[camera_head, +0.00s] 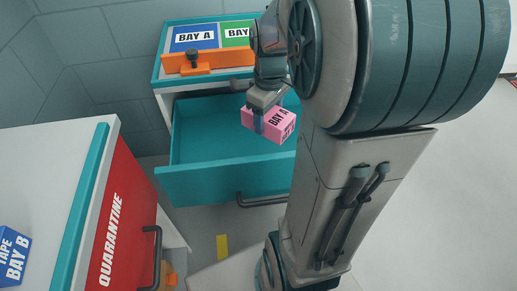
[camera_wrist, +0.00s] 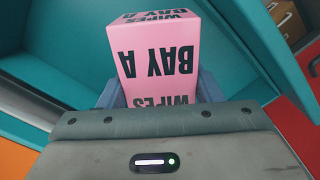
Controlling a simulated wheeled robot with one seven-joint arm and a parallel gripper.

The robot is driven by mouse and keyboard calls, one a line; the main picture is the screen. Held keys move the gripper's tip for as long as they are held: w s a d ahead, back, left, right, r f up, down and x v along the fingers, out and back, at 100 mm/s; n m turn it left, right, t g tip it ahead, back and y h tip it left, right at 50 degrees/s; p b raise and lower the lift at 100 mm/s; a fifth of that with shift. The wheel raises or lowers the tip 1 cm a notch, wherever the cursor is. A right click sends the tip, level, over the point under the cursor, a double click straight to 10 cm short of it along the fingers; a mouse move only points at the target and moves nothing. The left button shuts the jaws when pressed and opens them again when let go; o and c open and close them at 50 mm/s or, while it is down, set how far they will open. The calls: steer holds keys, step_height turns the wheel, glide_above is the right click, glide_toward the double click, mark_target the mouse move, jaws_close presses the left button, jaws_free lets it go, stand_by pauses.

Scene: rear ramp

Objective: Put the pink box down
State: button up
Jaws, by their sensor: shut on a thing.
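The pink box (camera_head: 268,124), printed "BAY A" and "WIPES", is held by my gripper (camera_head: 262,112). In the head view it hangs over the right part of an open, empty-looking teal drawer (camera_head: 225,187). In the wrist view the pink box (camera_wrist: 160,60) stands out beyond the gripper (camera_wrist: 155,98), between its two blue-grey fingers. My gripper is shut on the box. My arm hides the right end of the drawer, and I cannot tell how high the box is above the drawer floor.
Above the drawer, the cabinet top holds a blue "BAY A" panel (camera_head: 194,38), a green "BAY B" panel (camera_head: 236,33) and an orange part with a black knob (camera_head: 192,61). A red "QUARANTINE" front (camera_head: 117,220) and a blue "TAPE BAY B" box (camera_head: 12,256) are at left.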

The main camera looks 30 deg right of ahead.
step_height(320, 180, down, 3)
steer(key=shift+f+b, duration=0.15)
steer(key=shift+b, duration=0.7)
steer(key=shift+w+a+f, duration=0.1)
steer(key=shift+f, duration=0.1)
steer(key=w+a+f+b, duration=0.1)
steer(key=a+f, duration=0.1)
steer(key=a, duration=0.1)
steer(key=w+a+f+b, duration=0.1)
steer(key=w+a+f, duration=0.1)
steer(key=a, duration=0.1)
steer(key=w+a+f+b, duration=0.1)
steer(key=w+a+f, duration=0.1)
steer(key=a, duration=0.1)
steer(key=shift+w+a+f, duration=0.25)
steer(key=shift+a+f, duration=0.15)
steer(key=shift+f+b, duration=0.85)
steer(key=shift+f, duration=1.1)
steer(key=shift+f, duration=0.25)
steer(key=o, duration=1.1)
steer(key=shift+r, duration=0.1)
